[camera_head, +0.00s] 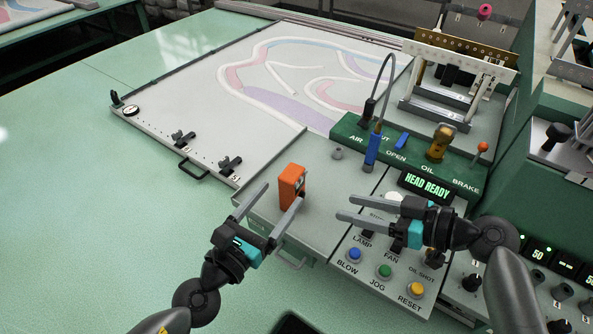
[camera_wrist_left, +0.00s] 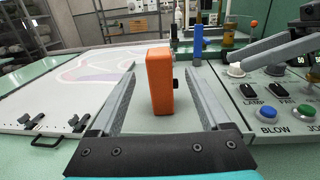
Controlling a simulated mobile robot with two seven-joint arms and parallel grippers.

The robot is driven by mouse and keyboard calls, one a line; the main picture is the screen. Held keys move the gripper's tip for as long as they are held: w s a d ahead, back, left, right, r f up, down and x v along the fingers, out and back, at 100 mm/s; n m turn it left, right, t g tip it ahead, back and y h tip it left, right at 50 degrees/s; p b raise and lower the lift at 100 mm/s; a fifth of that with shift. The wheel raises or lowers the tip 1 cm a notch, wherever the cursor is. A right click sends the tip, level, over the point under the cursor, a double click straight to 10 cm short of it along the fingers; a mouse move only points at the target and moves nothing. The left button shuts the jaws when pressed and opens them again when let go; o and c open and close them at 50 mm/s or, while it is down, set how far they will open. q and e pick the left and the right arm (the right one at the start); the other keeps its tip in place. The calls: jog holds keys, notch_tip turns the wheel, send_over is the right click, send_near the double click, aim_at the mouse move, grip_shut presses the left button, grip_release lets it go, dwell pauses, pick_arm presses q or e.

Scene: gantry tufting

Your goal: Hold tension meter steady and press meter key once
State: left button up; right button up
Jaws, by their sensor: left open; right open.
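The tension meter is an orange upright box (camera_head: 291,187) standing on the grey console top in the head view. In the left wrist view the orange meter (camera_wrist_left: 159,80) stands ahead, between the two fingers, with a small dark key (camera_wrist_left: 177,84) on its right side. My left gripper (camera_head: 270,204) is open, its fingers pointing at the meter from the near side, with no visible grip on it. My right gripper (camera_head: 345,207) is open and empty, to the right of the meter, with its fingers pointing left towards it.
Blow, jog and reset buttons (camera_head: 384,271) sit on the panel below my right gripper. A patterned tufting bed (camera_head: 220,95) lies at left; the green table (camera_head: 80,200) is clear.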

aim_at(299, 169)
pick_arm(q)
jog(key=x, duration=0.9)
jog(key=shift+w+d, duration=0.1)
jog(key=shift+w, duration=0.05)
jog(key=shift+c, duration=0.2)
grip_shut()
pick_arm(e)
jog(key=shift+c, duration=1.4)
jog(key=shift+f+m, duration=0.1)
jog(key=shift+m, duration=0.4)
jog(key=shift+c, duration=0.7)
jog(key=m, duration=0.3)
jog(key=shift+d+f, duration=0.25)
jog(key=shift+f, duration=0.05)
jog(key=c, duration=0.3)
jog(key=shift+s+d+f+m+y, duration=0.1)
jog(key=shift+m+y, duration=0.3)
jog(key=shift+m, duration=0.6)
grip_shut()
jog(key=m, duration=0.5)
jog(key=shift+s+d+f+m+y, duration=0.1)
jog(key=shift+d+f+m+y, duration=0.2)
jog(key=shift+d+f+y, duration=0.1)
jog(key=m, duration=0.4)
jog(key=shift+d+f, duration=0.1)
jog(key=shift+d, duration=0.15)
